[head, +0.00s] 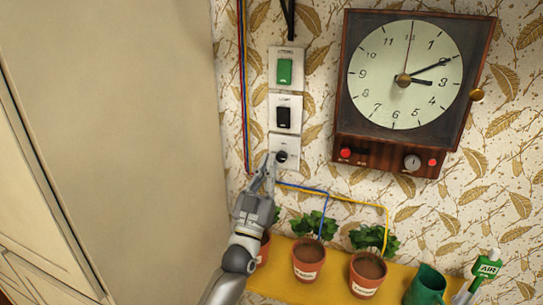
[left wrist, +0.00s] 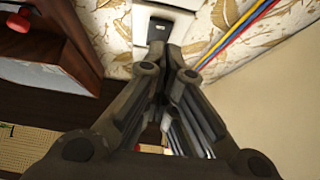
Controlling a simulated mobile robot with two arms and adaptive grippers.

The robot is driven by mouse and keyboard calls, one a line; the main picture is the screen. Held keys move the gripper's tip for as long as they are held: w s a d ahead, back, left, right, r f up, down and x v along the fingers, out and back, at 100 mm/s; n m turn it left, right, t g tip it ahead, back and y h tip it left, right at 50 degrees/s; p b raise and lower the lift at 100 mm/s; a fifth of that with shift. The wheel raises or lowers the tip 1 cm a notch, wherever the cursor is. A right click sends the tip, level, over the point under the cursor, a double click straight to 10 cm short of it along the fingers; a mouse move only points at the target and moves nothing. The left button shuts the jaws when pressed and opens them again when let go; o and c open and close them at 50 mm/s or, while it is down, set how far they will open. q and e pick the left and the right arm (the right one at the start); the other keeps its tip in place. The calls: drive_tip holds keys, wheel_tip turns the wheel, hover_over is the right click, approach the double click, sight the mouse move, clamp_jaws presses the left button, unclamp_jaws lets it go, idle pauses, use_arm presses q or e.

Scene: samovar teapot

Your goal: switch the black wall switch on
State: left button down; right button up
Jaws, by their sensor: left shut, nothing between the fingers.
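The black wall switch (head: 283,117) sits on a white plate in the middle of a column of plates on the papered wall. Whether it is on or off I cannot tell. A green switch (head: 285,71) is above it, and a plate with a round black knob (head: 281,156) is below it. My left gripper (head: 268,163) is shut and empty, its tips just below and left of the round knob. In the left wrist view its fingers (left wrist: 158,55) point at a white plate (left wrist: 160,12) on the wall. Whether they touch it I cannot tell. My right gripper is not in view.
A wall clock in a wooden case (head: 340,100) hangs right of the switches. Potted plants (head: 308,262) and a green watering can (head: 426,284) stand on a yellow shelf (head: 280,283) below. Coloured wires (head: 243,90) run left of the switches. A beige panel (head: 120,120) fills the left.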

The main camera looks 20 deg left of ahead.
use_arm(q)
drive_tip(key=v, duration=0.4)
drive_tip(key=shift+b, duration=0.4)
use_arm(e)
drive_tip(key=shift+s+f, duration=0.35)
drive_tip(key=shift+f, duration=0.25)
use_arm(q)
drive_tip(key=shift+w+d+f, duration=0.1)
